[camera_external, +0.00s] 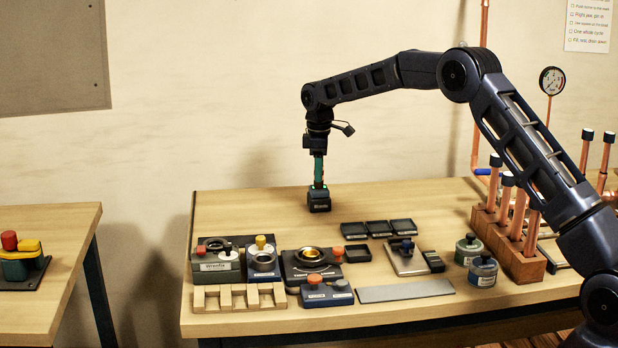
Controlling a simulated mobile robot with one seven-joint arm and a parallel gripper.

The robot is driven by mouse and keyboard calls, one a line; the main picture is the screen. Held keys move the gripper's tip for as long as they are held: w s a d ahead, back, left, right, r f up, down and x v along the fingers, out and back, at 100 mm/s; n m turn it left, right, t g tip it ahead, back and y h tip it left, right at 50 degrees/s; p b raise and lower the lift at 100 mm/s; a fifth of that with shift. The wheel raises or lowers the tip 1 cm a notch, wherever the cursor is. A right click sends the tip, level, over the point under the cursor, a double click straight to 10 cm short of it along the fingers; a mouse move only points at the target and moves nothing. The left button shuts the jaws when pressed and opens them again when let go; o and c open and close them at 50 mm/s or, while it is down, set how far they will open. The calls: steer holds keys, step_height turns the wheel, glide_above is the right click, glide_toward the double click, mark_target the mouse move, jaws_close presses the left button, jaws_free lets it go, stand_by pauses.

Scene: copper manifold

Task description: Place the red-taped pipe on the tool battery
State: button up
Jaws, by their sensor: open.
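My gripper (318,152) is open and points down over the back middle of the bench. Directly below it, a slim, mostly teal upright piece (319,170) stands on a black block with a pale label, which looks like the tool battery (319,202). The top of the upright piece meets my fingers; I cannot tell whether they touch it. Copper pipes (518,215) with dark caps stand in a wooden rack (527,262) at the right. No red tape can be made out, so I cannot tell which pipe is the red-taped one.
Black trays (377,229), a grey clamp plate (405,258), jars (482,270), a flat grey strip (405,291), boxes with knobs (327,292) and a slotted wooden rack (238,297) crowd the front. The bench (400,195) is clear around the battery. A gauge (552,81) stands back right.

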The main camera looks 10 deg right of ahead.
step_height(320, 180, up, 12)
stand_by(0.5)
steer(key=shift+r, duration=0.15)
steer(key=s+d+r+m+t, duration=0.1)
steer(key=s+d+r+m, duration=0.1)
steer(key=s+d+r, duration=0.4)
steer(key=s+d+r+m, duration=0.2)
steer(key=d+r, duration=0.5)
steer(key=d, duration=0.3)
steer(key=s+d+r+m+t, duration=0.1)
steer(key=s+d+r+m, duration=0.35)
steer(key=s+d, duration=0.85)
steer(key=s+d+f+m+t, duration=0.1)
steer(key=s+d, duration=0.4)
steer(key=s, duration=0.6)
steer(key=s+d+f+m, duration=0.4)
steer(key=s+d+f, duration=0.1)
steer(key=s, duration=0.6)
steer(key=s+d+f+m+t, duration=0.1)
steer(key=s+d+f+m, duration=0.1)
steer(key=s+d, duration=0.5)
steer(key=s+f, duration=0.1)
steer(key=s, duration=0.4)
steer(key=shift+f+t, duration=0.3)
steer(key=shift+f, duration=0.05)
